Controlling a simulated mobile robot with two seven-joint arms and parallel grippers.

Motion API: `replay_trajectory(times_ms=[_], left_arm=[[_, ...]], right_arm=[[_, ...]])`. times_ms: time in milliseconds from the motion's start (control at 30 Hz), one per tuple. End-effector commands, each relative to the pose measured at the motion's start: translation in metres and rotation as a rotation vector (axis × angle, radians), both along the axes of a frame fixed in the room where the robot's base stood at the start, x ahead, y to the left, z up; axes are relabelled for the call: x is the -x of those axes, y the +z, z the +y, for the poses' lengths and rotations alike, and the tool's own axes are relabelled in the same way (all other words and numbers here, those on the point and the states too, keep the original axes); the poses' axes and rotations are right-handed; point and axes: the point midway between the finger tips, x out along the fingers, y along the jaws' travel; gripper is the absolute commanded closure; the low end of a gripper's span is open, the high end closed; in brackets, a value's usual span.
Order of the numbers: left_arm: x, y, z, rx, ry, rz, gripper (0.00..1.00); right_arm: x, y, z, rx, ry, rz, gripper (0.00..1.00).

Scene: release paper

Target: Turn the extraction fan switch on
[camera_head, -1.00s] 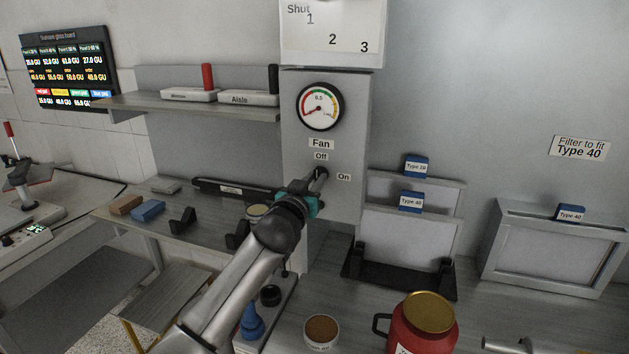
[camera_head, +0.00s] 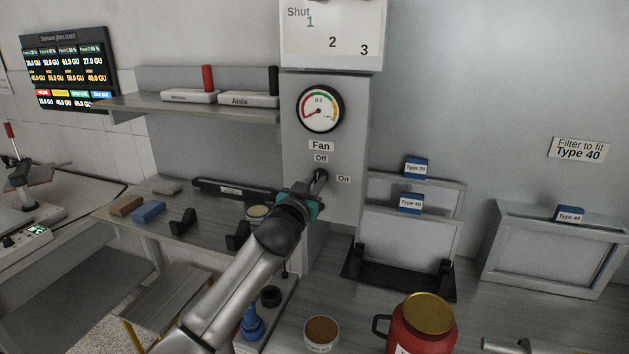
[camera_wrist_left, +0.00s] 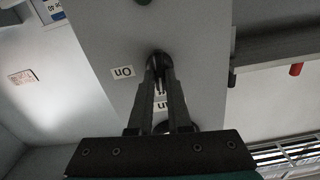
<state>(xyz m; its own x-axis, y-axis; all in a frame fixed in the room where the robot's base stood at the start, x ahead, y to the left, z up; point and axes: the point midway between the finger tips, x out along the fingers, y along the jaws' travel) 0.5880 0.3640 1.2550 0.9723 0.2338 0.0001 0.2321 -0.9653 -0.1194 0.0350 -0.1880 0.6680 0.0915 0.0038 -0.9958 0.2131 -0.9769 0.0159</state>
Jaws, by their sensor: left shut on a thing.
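The fan switch (camera_head: 321,175) is a dark knob on the grey panel (camera_head: 345,215), below the "Fan" and "Off" labels and left of the "On" label (camera_head: 343,179). My left gripper (camera_head: 315,184) reaches up to it from the lower left and is shut on it. In the left wrist view the picture is upside down, and the two fingers (camera_wrist_left: 160,75) close together at the switch beside the "On" label (camera_wrist_left: 122,72). The fingers hide most of the switch, so its exact setting is hard to tell.
A round gauge (camera_head: 319,107) sits above the switch. Filter frames (camera_head: 410,237) stand in a black rack to the right. A red jar (camera_head: 424,325) and a small round tin (camera_head: 321,334) stand on the bench in front. A shelf (camera_head: 190,106) is at left.

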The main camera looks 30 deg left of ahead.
Motion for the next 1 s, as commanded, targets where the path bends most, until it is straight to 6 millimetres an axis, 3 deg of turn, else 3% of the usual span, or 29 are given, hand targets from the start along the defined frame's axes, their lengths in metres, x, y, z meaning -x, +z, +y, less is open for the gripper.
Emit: replay_trajectory(times_ms=[1000], left_arm=[[-0.001, -0.002, -0.004, -0.918, -0.001, 0.222, 1.00]], right_arm=[[0.000, 0.038, 0.000, 0.000, 0.000, 0.000, 0.50]])
